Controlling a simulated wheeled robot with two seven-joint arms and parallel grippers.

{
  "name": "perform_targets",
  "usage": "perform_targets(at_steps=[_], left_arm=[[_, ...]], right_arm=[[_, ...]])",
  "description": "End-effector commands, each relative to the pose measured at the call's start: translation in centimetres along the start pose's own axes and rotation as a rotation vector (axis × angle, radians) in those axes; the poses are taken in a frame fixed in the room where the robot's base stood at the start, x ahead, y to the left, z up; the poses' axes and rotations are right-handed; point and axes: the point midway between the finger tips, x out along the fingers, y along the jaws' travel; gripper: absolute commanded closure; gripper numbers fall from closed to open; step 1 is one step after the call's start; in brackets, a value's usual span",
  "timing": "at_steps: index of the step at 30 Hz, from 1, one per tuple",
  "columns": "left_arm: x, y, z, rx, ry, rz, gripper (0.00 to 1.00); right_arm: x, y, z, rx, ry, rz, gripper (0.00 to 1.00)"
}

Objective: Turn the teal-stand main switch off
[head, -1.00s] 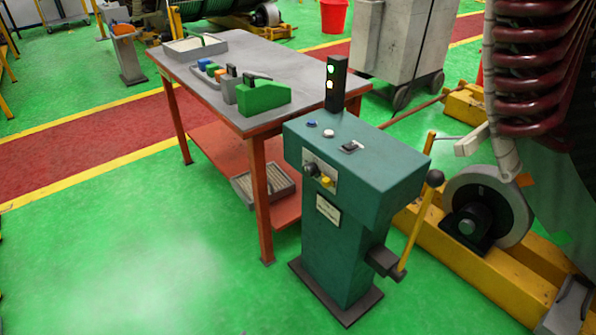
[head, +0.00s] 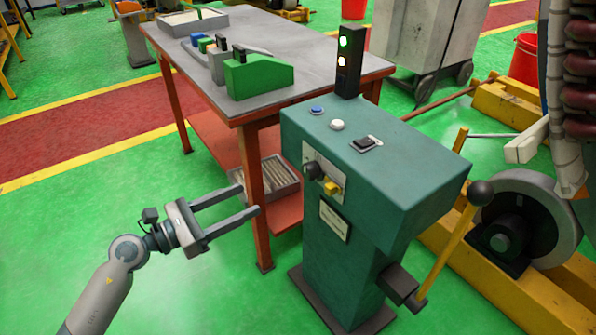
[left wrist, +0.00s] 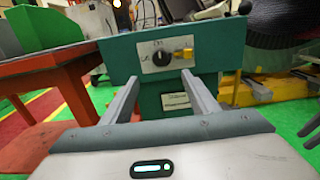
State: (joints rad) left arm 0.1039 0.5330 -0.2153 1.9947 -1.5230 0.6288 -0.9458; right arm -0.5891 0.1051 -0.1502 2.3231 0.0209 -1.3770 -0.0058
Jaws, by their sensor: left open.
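The teal stand (head: 350,230) stands right of the table in the head view. Its front panel carries a black rotary switch (head: 314,170) and a yellow knob or key piece (head: 331,187) beside it. In the left wrist view the black switch (left wrist: 162,57) sits on a pale plate straight ahead, with the yellow piece (left wrist: 184,54) to its right. My left gripper (head: 247,204) is open and empty, left of the stand and apart from it, its fingers pointing toward the front panel. My right gripper is not in view.
A grey-topped table (head: 310,50) with red legs stands close behind my left gripper. The stand's top bears a light tower (head: 349,55) and buttons. A lever with a black ball (head: 480,193) stands at its right. Green floor is open at front left.

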Motion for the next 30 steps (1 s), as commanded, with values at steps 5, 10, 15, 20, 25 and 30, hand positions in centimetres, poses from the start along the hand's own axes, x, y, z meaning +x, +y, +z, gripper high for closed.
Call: perform_targets(at_steps=[5, 10, 15, 20, 25, 30], left_arm=[[0.0, 0.0, 0.0, -0.001, 0.000, 0.000, 0.45], [0.1, 0.0, 0.0, -0.004, -0.001, 0.001, 0.45], [0.9, 0.0, 0.1, -0.006, -0.002, 0.002, 0.45], [2.6, 0.0, 0.2, -0.006, -0.003, 0.001, 0.45], [5.3, 0.0, 0.2, -0.007, -0.004, 0.001, 0.45], [8.4, 0.0, 0.2, -0.007, -0.004, 0.001, 0.45]], right_arm=[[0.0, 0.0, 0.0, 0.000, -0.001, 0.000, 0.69], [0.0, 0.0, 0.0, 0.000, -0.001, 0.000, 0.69], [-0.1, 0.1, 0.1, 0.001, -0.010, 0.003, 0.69], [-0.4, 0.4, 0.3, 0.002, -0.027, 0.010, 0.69], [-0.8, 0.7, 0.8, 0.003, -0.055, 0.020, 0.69], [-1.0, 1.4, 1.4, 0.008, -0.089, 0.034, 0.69]])
